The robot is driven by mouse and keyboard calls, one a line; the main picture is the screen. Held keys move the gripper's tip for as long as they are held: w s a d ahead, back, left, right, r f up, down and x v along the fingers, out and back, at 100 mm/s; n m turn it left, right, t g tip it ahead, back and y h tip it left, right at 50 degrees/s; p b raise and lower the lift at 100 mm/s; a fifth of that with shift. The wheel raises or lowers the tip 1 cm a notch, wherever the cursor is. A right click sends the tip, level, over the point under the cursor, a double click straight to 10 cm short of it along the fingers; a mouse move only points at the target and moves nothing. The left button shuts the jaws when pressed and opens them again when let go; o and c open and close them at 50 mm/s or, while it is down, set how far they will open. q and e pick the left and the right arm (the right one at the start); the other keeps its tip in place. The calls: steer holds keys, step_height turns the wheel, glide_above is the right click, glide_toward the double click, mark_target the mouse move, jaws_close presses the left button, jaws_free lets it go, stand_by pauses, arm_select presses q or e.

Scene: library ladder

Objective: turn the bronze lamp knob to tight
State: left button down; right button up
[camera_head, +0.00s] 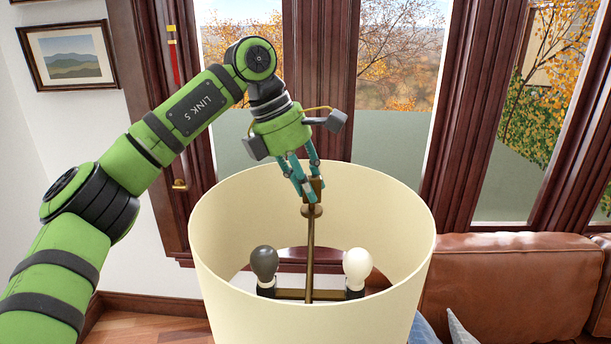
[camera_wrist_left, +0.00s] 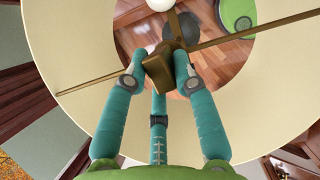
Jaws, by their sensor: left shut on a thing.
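The bronze lamp knob (camera_head: 317,186) sits on top of the upright rod inside a cream lampshade (camera_head: 315,320). My left gripper (camera_head: 306,190) reaches down from above, and its teal fingers are shut on the knob. In the left wrist view the knob (camera_wrist_left: 160,70) is a blocky bronze piece between the fingertips of my left gripper (camera_wrist_left: 158,78). The fingers hide part of the knob in the head view. How tight the knob is cannot be seen. My right gripper is not in view.
Inside the shade are a dark bulb (camera_head: 264,263) and a white bulb (camera_head: 357,267) on a bronze crossbar. The shade's rim surrounds the knob. A brown leather sofa (camera_head: 510,285) stands at right. Wood-framed windows (camera_head: 400,80) are behind.

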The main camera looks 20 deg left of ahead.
arm_select(q)
steer(key=shift+d+f+m+g, duration=0.15)
steer(key=shift+m+g, duration=0.25)
steer(key=shift+m, duration=0.3)
steer(key=c, duration=1.2)
jaws_free()
steer(key=shift+o, duration=1.1)
steer(key=shift+w+d, duration=0.1)
steer(key=v, duration=1.2)
